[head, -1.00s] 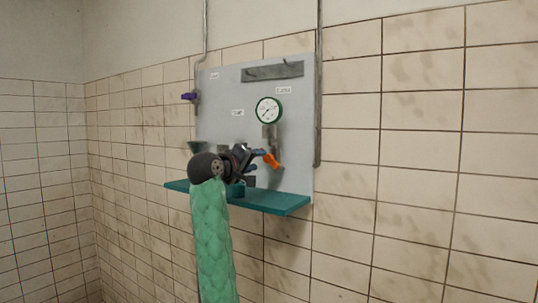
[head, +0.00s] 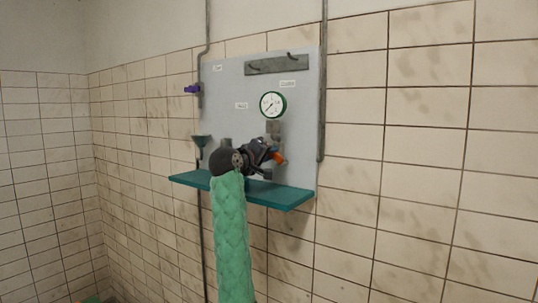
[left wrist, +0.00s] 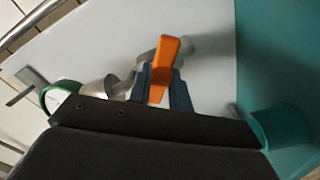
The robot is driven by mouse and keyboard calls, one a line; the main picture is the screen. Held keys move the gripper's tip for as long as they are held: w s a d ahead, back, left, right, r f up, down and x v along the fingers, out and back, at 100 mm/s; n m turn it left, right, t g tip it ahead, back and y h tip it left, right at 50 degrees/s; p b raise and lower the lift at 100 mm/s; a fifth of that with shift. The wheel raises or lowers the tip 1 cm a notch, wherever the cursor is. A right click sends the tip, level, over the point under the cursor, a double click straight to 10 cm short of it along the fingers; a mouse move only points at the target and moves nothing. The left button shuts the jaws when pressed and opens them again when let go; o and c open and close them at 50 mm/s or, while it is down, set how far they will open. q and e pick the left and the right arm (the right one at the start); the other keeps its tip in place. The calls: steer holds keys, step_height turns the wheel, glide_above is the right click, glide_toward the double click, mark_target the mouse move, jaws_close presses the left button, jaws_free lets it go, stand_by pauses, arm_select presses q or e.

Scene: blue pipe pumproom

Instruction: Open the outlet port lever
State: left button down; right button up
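An orange lever (head: 279,158) sticks out below the gauge on the grey wall panel (head: 228,92). My left gripper (head: 273,153) is at this lever, in front of the panel and above the shelf. In the left wrist view the orange lever (left wrist: 165,66) lies between the two blue fingers (left wrist: 161,88). They are close on both sides, with no clear gap, so the gripper looks shut on it. A grey pipe fitting (left wrist: 117,86) shows beside it. A purple lever (head: 191,89) sits at the panel's upper left edge. My right gripper is not in view.
A round green-rimmed gauge (head: 272,105) sits above the orange lever. A teal shelf (head: 279,196) runs below the panel. A hook rail (head: 275,66) is near the top. Label text is too small to read.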

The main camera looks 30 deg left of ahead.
arm_select(q)
steer(key=shift+f, duration=0.1)
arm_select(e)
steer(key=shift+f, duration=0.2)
arm_select(q)
steer(key=shift+m+b, duration=3.85)
steer(key=shift+m, duration=1.75)
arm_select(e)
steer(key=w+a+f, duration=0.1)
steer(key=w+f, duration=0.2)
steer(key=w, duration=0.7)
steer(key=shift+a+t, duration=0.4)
arm_select(q)
steer(key=c, duration=1.3)
jaws_free()
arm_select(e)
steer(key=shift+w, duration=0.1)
